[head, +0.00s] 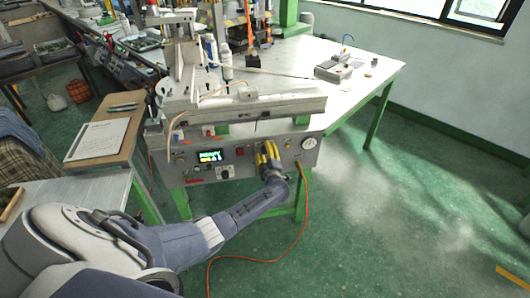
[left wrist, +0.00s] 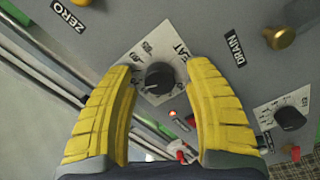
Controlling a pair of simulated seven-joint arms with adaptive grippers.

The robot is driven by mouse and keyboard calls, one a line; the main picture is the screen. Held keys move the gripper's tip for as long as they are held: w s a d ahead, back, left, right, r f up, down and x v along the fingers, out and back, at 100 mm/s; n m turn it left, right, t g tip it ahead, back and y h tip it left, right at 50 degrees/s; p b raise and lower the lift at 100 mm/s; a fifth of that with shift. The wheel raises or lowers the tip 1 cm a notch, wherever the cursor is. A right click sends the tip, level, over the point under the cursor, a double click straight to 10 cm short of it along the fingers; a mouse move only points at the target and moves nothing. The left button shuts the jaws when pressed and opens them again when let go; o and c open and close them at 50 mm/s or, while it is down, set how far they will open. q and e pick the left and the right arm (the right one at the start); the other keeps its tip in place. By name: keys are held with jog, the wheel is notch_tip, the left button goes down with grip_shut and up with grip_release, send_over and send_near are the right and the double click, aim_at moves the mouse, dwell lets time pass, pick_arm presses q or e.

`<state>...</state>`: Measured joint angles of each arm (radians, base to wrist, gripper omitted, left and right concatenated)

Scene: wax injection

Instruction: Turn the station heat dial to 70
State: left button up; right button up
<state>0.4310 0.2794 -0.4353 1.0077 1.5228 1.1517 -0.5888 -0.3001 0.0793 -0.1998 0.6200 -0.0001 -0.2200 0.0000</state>
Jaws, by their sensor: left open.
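The heat dial (left wrist: 159,78) is a round black knob on a tilted white scale plate, lettering partly cut to "EAT", on the grey station panel (head: 190,169). In the left wrist view it lies between the tips of my left gripper (left wrist: 163,68). The two yellow fingers are open, one on each side of the knob, with gaps visible; I cannot tell how far the tips are from the panel. The knob's pointer and its number are too small to read. In the head view my left gripper (head: 267,155) is at the panel front and hides the dial. My right gripper is not in view.
A second black dial (left wrist: 290,118), a brass knob (left wrist: 280,38) and a small lit red lamp (left wrist: 172,114) are close by on the panel. A display (head: 210,156) and a round gauge (head: 309,143) flank the gripper. An orange cable (head: 304,215) hangs down to the floor.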

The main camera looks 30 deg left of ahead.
pick_arm(q)
grip_shut()
jog(key=shift+n, duration=0.6)
grip_release()
jog(key=shift+s, duration=0.1)
jog(key=v, duration=1.2)
dwell(0.5)
